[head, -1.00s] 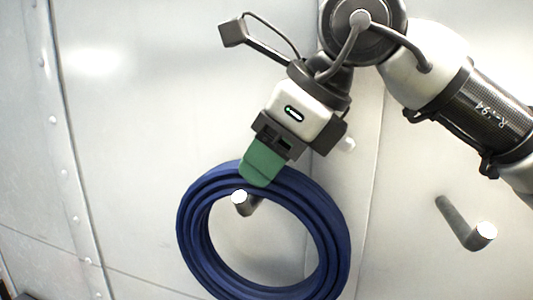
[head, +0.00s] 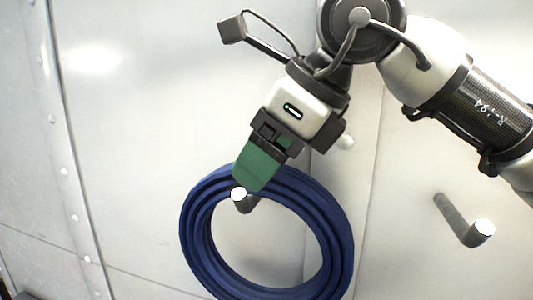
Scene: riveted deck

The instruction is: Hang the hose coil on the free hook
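The hose coil (head: 335,220) is a dark blue ring standing upright against the pale wall. A grey hook (head: 246,205) with a white tip passes through the ring's opening at the upper left, just under its top band. My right gripper (head: 262,168) is at the top of the coil. One green finger overlaps the front of the top band, and a bit of green shows apart from it, so the fingers look parted. Whether they still touch the coil is hidden. A second grey hook (head: 465,222) at the right is bare. My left gripper is out of view.
The wall is pale riveted metal panelling with a seam strip (head: 75,190) at the left. A small white knob (head: 346,142) sits just right of my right gripper. The wall left of the coil is clear.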

